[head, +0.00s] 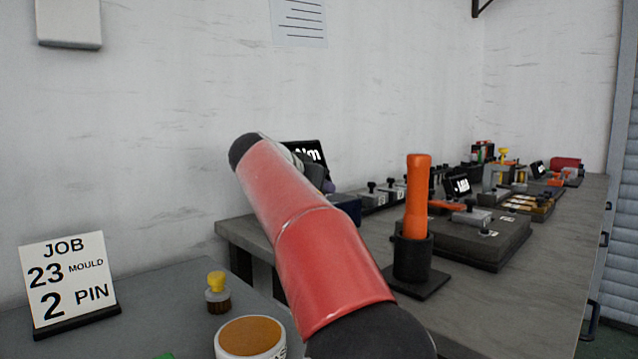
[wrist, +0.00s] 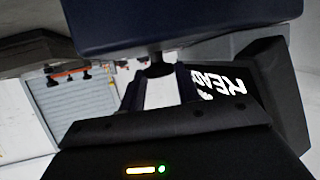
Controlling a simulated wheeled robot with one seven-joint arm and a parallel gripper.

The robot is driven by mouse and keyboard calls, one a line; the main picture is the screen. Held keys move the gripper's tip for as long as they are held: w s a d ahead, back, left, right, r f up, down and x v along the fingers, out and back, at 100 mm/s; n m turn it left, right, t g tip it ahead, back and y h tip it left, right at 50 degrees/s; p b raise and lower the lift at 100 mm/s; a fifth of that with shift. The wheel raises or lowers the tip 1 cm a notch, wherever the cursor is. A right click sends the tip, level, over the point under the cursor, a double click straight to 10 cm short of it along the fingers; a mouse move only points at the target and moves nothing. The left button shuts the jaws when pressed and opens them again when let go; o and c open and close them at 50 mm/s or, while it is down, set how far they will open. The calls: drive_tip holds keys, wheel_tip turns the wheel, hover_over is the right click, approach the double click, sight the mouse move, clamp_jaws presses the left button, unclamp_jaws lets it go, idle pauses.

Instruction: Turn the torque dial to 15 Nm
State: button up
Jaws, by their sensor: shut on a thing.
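The dark knob of the torque dial (wrist: 157,67) sticks out from a dark blue box (wrist: 185,25) in the wrist view. My gripper (wrist: 158,78) has its two fingers on either side of this knob and is shut on it. The dial's marks and its setting do not show. In the head view the blue box (head: 347,208) is partly hidden by my red arm, and the knob is hidden. In the wrist view a black display (wrist: 225,80) shows letters like "READ", partly covered.
An orange-handled tool (head: 417,200) stands upright in a black holder right of my arm. A dark fixture block (head: 480,240) and several small devices line the bench (head: 540,255). A job sign (head: 68,280), a yellow-capped bottle (head: 217,293) and a round tub (head: 250,338) are at front left.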

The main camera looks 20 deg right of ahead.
drive_tip(key=shift+w+m+g+h+p, duration=0.1)
drive_tip(key=shift+m+g+h+p, duration=0.35)
drive_tip(key=shift+m+g, duration=0.3)
drive_tip(key=o, duration=1)
drive_tip(key=shift+c, duration=0.2)
drive_tip(key=shift+a, duration=0.1)
drive_tip(key=v, duration=0.7)
drive_tip(key=shift+a, duration=0.35)
drive_tip(key=shift+r, duration=0.1)
